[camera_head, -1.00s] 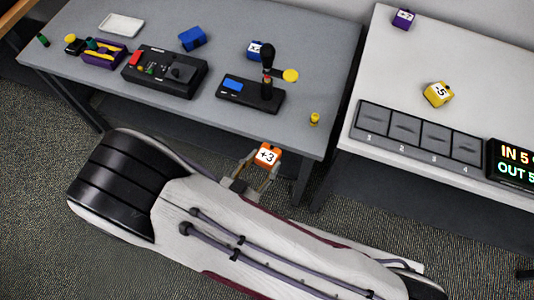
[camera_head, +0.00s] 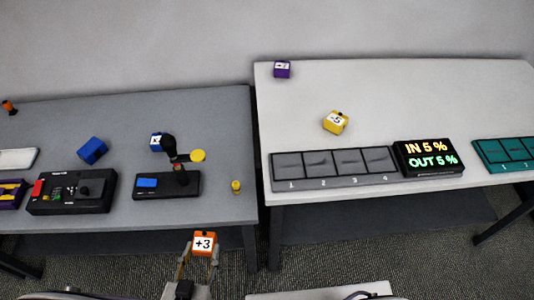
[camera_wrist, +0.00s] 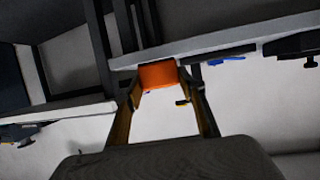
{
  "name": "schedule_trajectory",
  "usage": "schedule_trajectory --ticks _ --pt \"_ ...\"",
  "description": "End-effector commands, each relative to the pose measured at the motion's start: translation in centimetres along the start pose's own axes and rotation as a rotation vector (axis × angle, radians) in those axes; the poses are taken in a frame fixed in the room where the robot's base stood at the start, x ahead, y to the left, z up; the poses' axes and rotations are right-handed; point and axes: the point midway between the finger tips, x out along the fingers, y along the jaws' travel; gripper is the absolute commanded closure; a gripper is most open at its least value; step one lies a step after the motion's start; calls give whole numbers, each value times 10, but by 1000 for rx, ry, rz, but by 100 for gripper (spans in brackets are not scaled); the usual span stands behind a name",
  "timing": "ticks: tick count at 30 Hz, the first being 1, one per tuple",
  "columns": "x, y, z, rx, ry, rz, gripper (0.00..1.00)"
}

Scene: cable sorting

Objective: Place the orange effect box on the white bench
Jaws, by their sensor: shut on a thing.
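The orange effect box (camera_head: 204,243), marked +3, is between the fingers of my gripper (camera_head: 199,262). In the wrist view the orange box (camera_wrist: 158,75) sits between the fingertips of my gripper (camera_wrist: 157,88), which are shut on it. In the head view the gripper and box show in front of the grey bench's near edge, close to its right end. The white bench (camera_head: 420,95) stands to the right of the grey bench, a narrow gap apart. My gripper is left of the white bench and nearer the camera.
On the white bench are a purple box (camera_head: 282,69), a yellow box (camera_head: 336,122), a slotted tray (camera_head: 332,183), a display (camera_head: 428,158) and a teal tray (camera_head: 505,153). Its back right is clear. The grey bench (camera_head: 215,110) holds a joystick device (camera_head: 166,186) and a yellow peg (camera_head: 236,187).

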Motion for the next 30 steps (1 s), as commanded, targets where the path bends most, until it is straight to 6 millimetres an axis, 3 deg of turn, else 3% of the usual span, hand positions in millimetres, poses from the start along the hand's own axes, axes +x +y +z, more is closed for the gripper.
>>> schedule_trajectory --ticks 13,30 --pt "-7 0 -17 2 1 0 85" --pt "-37 -1 -89 5 0 -1 85"
